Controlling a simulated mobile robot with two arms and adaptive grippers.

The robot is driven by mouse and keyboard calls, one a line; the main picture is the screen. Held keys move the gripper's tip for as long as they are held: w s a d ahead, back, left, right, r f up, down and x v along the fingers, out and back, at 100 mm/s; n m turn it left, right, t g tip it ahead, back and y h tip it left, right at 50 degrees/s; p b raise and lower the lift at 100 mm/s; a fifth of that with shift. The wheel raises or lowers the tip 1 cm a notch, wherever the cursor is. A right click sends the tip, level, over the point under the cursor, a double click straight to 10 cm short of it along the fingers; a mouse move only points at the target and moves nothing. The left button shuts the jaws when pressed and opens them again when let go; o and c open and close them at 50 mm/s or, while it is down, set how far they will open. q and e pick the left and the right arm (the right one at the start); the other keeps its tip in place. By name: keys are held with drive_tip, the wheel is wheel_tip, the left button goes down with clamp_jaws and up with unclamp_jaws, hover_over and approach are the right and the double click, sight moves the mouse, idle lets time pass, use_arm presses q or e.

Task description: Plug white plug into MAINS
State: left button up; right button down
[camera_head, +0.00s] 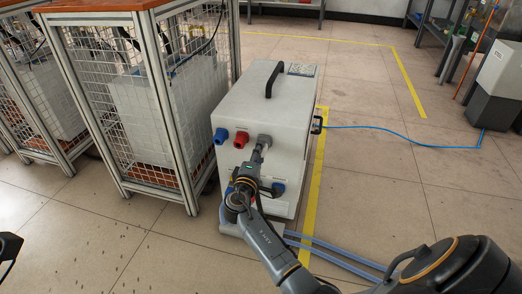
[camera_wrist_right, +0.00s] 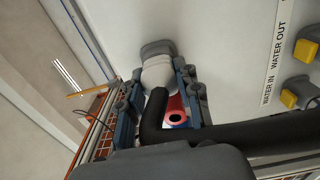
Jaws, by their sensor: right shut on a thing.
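The white plug (camera_wrist_right: 158,75) sits between the fingers of my right gripper (camera_wrist_right: 158,90), which is shut on it. A thick black cable (camera_wrist_right: 156,112) runs from the plug back toward the wrist. The plug's far end meets a grey socket (camera_wrist_right: 157,47) on the heater's panel; how deep it sits I cannot tell. In the head view my right gripper (camera_head: 258,156) is at the front face of the white heater box (camera_head: 239,111), by the grey socket (camera_head: 264,140). No MAINS label is readable. A dark part at the left edge (camera_head: 8,246) seems to be my left gripper; its jaws are unclear.
A blue connector (camera_head: 220,136) and a red connector (camera_head: 241,139) are left of the grey socket. Yellow fittings (camera_wrist_right: 306,51) stand beside WATER labels. A wire-mesh cage (camera_head: 130,110) stands left of the heater. Blue hoses (camera_head: 335,254) lie on the floor to the right.

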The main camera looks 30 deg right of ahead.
drive_tip(key=shift+p+v, duration=0.5)
drive_tip(key=shift+v, duration=2.5)
drive_tip(key=shift+r, duration=0.1)
